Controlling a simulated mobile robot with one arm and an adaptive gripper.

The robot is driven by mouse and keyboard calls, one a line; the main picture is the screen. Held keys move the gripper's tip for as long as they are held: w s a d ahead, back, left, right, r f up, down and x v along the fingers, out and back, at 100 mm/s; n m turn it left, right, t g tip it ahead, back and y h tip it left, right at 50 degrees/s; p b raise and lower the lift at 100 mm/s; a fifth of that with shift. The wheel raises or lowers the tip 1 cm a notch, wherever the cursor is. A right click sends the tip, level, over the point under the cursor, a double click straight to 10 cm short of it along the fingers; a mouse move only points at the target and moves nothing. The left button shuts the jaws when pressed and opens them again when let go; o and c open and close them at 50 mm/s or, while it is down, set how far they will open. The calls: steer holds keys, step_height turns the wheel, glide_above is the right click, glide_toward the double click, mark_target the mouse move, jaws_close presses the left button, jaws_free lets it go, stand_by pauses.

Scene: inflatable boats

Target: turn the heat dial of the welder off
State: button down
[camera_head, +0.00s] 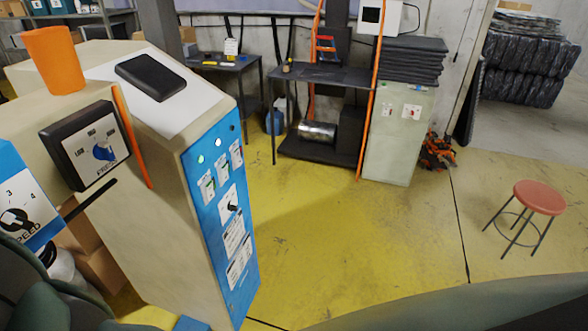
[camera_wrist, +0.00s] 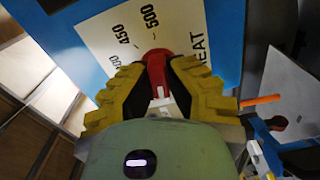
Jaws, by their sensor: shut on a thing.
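The welder's heat dial (camera_wrist: 156,64) is a red knob on a white plate (camera_wrist: 105,38) in the wrist view. The plate reads 400, 450, 500 and HEAT. The knob's upper end lies below the 500 mark; a whitish part shows at its lower end. My gripper (camera_wrist: 158,88) has its yellow ridged fingers shut on the knob, one on each side. The fingers hide part of the knob and the rest of the scale. In the head view the heat dial and my gripper's fingers are not visible.
In the head view, a speed dial (camera_head: 14,218) and a black-framed dial (camera_head: 103,153) are on the machine. An orange cup (camera_head: 54,60) stands on top, near a blue control panel (camera_head: 222,205). A red stool (camera_head: 539,197) stands right on clear yellow floor (camera_head: 370,240).

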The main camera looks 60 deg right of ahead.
steer(key=shift+a+f+n, duration=0.1)
steer(key=shift+n, duration=0.9)
steer(key=shift+a+f+n, duration=0.1)
steer(key=shift+n, duration=0.9)
steer(key=c, duration=1.3)
jaws_free()
steer(key=o, duration=0.3)
steer(key=shift+a+r, duration=0.1)
steer(key=shift+o, duration=0.2)
steer(key=shift+m, duration=0.3)
